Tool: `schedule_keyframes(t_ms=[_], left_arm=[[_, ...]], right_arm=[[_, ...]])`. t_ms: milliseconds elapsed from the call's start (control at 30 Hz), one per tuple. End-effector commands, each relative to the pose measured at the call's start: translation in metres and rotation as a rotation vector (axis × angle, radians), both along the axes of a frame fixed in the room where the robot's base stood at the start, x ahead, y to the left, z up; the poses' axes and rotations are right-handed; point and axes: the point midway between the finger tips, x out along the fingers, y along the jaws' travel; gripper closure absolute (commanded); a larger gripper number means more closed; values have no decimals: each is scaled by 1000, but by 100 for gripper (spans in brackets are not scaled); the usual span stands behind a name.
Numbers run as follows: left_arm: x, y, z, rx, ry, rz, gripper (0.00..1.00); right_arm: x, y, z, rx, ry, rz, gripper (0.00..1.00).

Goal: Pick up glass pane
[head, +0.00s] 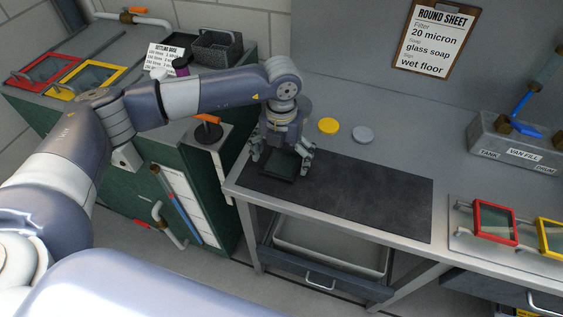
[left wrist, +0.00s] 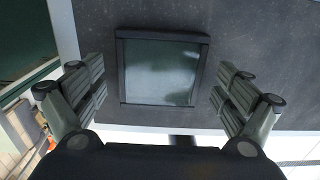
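The glass pane (left wrist: 160,72) is a greenish square with a black frame. In the left wrist view it lies on the dark mat, between the two finger pads of my left gripper (left wrist: 160,90), with a gap on each side. In the head view the pane (head: 281,165) is at the left end of the mat, partly covered by the gripper. My left gripper (head: 281,158) points down over it, open, with one finger to each side. My right gripper is not in view.
The dark mat (head: 380,200) is bare to the right. A yellow disc (head: 328,125) and a grey disc (head: 363,134) lie behind it. Red-framed (head: 494,222) and yellow-framed (head: 550,236) panes are at the right. A metal tank (head: 515,145) stands at the back right.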

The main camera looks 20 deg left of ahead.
Motion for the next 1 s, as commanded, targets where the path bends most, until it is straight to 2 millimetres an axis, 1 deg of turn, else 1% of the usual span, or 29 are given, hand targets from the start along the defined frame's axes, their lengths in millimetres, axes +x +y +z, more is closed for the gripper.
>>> schedule_keyframes(t_ms=[33,133,167,567,667,867,1000], left_arm=[[0,0,0,0,0,0,29],[0,0,0,0,0,0,52],[0,0,0,0,0,0,55],[0,0,3,-1,0,0,55],[1,0,10,-1,-2,0,55],[1,0,36,-2,-6,-2,55],[-20,-24,36,-2,-1,-8,55]], right_arm=[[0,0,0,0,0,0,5],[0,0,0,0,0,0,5],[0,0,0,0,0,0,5],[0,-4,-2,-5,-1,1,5],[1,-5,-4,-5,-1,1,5],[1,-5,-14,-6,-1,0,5],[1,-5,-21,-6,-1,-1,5]])
